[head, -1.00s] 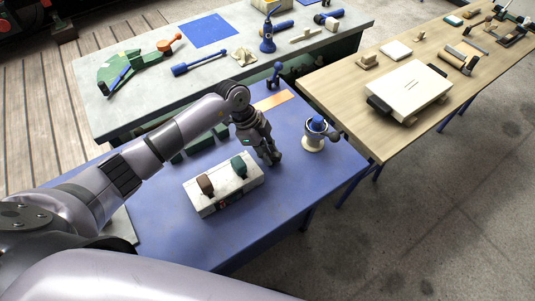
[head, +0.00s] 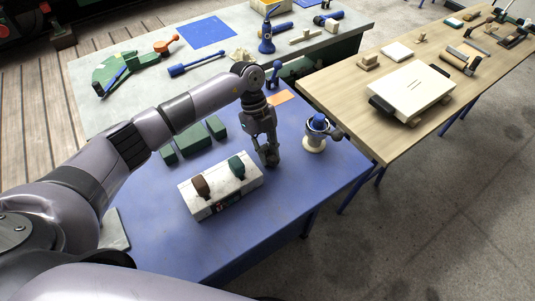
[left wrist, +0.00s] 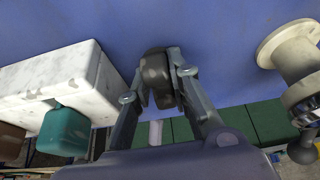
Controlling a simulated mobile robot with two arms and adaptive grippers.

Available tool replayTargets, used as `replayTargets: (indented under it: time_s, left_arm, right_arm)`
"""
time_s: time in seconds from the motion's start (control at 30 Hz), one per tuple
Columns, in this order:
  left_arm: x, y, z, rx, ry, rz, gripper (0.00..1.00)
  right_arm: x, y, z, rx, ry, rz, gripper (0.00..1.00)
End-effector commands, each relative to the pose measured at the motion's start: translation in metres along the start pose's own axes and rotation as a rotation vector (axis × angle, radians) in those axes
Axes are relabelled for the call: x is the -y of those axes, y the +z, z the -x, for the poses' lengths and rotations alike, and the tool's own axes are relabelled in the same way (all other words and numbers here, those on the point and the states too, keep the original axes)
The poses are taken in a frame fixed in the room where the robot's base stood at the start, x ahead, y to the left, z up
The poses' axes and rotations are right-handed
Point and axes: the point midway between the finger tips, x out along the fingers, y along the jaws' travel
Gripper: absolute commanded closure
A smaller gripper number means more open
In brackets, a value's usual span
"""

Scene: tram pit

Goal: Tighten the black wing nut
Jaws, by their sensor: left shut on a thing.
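My left gripper (head: 268,160) is over the blue table, just beyond the right end of a white block (head: 222,192). In the left wrist view its fingers (left wrist: 160,88) are shut on a dark, rounded piece, which I take for the black wing nut (left wrist: 155,72). The fingers hide part of it, and I cannot tell whether it touches the table. The block carries a brown wing-shaped knob (head: 201,186) and a green one (head: 236,167). The block stands apart from the held piece in the left wrist view (left wrist: 55,78). My right gripper is not in view.
A cream stand with a blue top (head: 315,135) is close on the gripper's right. Green blocks (head: 194,140) lie behind the white block. The blue table's front right area is clear. A wooden table (head: 350,100) and a grey table (head: 130,115) adjoin.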

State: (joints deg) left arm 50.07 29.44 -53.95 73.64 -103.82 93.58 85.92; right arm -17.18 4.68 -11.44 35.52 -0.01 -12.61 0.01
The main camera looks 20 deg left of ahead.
Motion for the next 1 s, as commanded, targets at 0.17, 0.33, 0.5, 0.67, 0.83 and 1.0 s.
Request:
replayTargets:
  time_s: [0.17,0.33,0.5,0.67,0.83,1.0]
  left_arm:
    - [0.001,0.0002,0.0015,0.001,0.005,-0.018,1.0]
    - [0.001,0.0,0.0017,0.001,0.006,-0.022,1.0]
    - [0.001,0.0,0.0017,0.002,0.006,-0.022,1.0]
    - [0.0009,0.0,0.0014,0.001,0.006,-0.021,0.72]
    - [0.0005,0.0,0.0007,0.001,0.007,-0.02,0.62]
    - [0.0003,0.0,0.0003,0.001,0.008,-0.019,0.62]
  right_arm:
    - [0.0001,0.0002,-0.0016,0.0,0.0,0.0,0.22]
    - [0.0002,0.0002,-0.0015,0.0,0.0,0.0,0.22]
    - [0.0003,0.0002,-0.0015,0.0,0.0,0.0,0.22]
    - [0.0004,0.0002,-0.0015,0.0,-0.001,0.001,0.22]
    - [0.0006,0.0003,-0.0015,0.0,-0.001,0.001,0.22]
    - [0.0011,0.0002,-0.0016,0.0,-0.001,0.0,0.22]
